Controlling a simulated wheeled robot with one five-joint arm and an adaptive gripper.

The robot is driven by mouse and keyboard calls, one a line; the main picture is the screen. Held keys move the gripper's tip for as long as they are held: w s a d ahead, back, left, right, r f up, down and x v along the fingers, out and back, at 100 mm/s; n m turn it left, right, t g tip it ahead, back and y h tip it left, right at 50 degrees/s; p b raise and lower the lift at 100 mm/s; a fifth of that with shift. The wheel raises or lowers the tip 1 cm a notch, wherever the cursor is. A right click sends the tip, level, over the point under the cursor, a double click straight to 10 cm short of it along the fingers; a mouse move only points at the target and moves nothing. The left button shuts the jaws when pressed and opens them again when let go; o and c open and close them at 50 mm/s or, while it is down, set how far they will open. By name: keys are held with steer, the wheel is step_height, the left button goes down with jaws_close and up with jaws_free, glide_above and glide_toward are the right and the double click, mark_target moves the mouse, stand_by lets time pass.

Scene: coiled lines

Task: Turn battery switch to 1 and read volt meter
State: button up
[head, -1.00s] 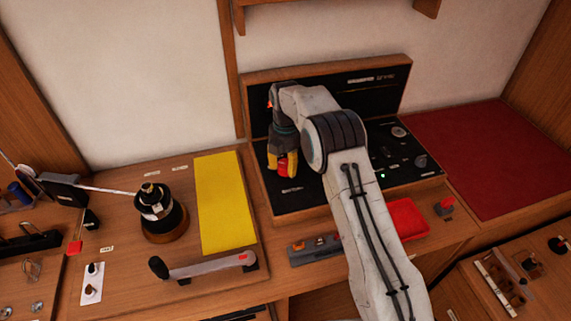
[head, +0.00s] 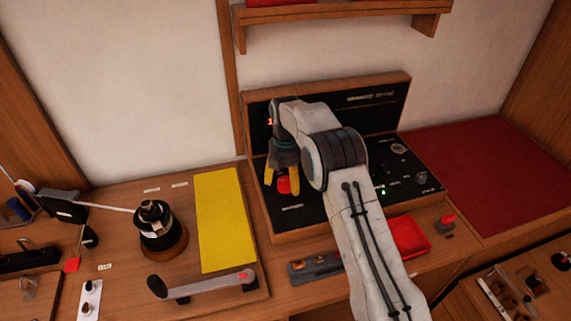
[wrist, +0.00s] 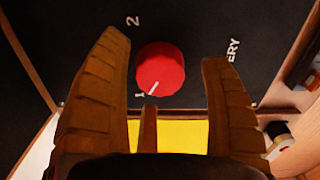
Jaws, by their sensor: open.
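The battery switch (wrist: 161,69) is a red round knob on a black panel (wrist: 232,25). In the wrist view its white pointer line is aimed at the mark 1, and the mark 2 is at upper left. In the head view the knob (head: 284,185) shows just below my gripper (head: 282,180). My gripper (wrist: 165,90) is open, with one yellow finger on each side of the knob and gaps between them.
A yellow sheet (head: 219,220) and a black winch (head: 158,232) are on the wooden top at left. A lever handle (head: 205,283) lies in front. A red tray (head: 411,238) is right of my arm. A shelf (head: 340,14) hangs above.

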mark_target(286, 181)
step_height(286, 181, up, 11)
stand_by(0.5)
stand_by(0.4)
steer(key=s+d+r+m+t, duration=0.1)
steer(key=s+d+r+m, duration=0.3)
steer(key=s+r+m, duration=0.3)
steer(key=s+d+r+m+t, duration=0.1)
steer(key=s+d+r+m, duration=0.35)
steer(key=s+r, duration=0.4)
steer(key=s+d+f+m+t, duration=0.1)
steer(key=s+f+m, duration=0.1)
steer(key=s+m, duration=0.2)
steer(key=s+d+f+m, duration=0.1)
steer(key=s+f+m, duration=0.2)
steer(key=s, duration=0.7)
steer(key=s+d+f+m+t, duration=0.1)
steer(key=s+d+f+m, duration=0.1)
steer(key=s+m, duration=0.3)
steer(key=shift+s+f+t, duration=0.3)
steer(key=shift+s+f, duration=0.05)
steer(key=shift+s, duration=0.95)
